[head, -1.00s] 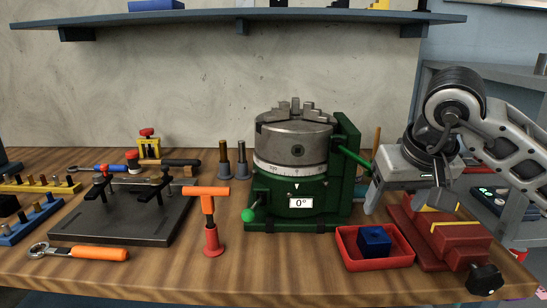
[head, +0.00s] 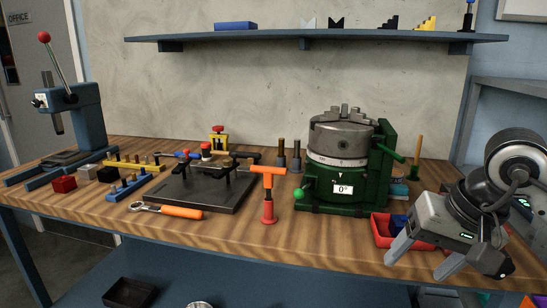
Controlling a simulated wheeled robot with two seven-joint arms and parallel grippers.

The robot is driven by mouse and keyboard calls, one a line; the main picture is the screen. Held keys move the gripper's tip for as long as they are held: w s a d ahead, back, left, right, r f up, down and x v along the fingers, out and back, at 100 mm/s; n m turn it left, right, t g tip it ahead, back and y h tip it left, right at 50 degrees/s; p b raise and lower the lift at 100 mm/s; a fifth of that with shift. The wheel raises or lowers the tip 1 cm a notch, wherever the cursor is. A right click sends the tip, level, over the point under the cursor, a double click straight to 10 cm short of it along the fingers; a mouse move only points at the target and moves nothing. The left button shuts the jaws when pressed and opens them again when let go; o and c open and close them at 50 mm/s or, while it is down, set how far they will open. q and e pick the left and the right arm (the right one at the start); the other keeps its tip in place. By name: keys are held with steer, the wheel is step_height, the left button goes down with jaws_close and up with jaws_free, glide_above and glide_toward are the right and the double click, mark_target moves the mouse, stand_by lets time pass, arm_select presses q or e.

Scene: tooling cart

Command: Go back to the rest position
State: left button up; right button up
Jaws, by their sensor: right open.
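My right gripper (head: 425,260) is at the lower right of the head view, its two fingers spread apart with nothing between them. It is in front of the red tray (head: 378,236) and covers part of it. A blue block (head: 399,222) shows in the tray, partly hidden by my gripper. My right arm comes in from the right edge. My left gripper is not in view.
A green rotary table (head: 345,190) with a grey chuck stands left of my right arm. An orange T-handle tool (head: 268,195), a dark plate (head: 195,195) and a blue press (head: 80,120) stand further left. A shelf (head: 320,39) runs above the bench (head: 235,234).

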steer(key=s+a+f+m+g+y, duration=0.25)
steer(key=s+a+y, duration=0.2)
steer(key=a, duration=0.45)
steer(key=s+a+r+m+t+y+p, duration=0.1)
steer(key=s+a+r+m+y, duration=0.15)
steer(key=a+m+y, duration=0.4)
steer(key=s+a+r+m+y, duration=0.1)
steer(key=a+r+m+y, duration=0.25)
steer(key=m+y, duration=0.55)
steer(key=w+d+f+m+t+h, duration=0.2)
steer(key=f+m+t+h, duration=0.15)
steer(key=m+t, duration=0.45)
steer(key=w+d+f+m+t+h, duration=0.2)
steer(key=m+t+h, duration=0.15)
steer(key=m, duration=0.95)
steer(key=w+d+f+m+t+h, duration=0.25)
steer(key=m+t+h, duration=0.2)
steer(key=m, duration=0.55)
steer(key=s+d+f+m+g+h, duration=0.1)
steer(key=s+f+m+g+h, duration=0.1)
steer(key=s+f+m, duration=0.2)
steer(key=s+d+f+m+g+h+p, duration=0.1)
steer(key=s+f+m+g+h, duration=0.1)
steer(key=f+m, duration=0.6)
steer(key=s+d+f+m+g+h, duration=0.2)
steer(key=s+f+m, duration=0.3)
steer(key=f, duration=0.4)
steer(key=shift+s+f+m+g+h, duration=0.4)
steer(key=shift+m+g+h, duration=0.15)
steer(key=shift+m+h, duration=0.3)
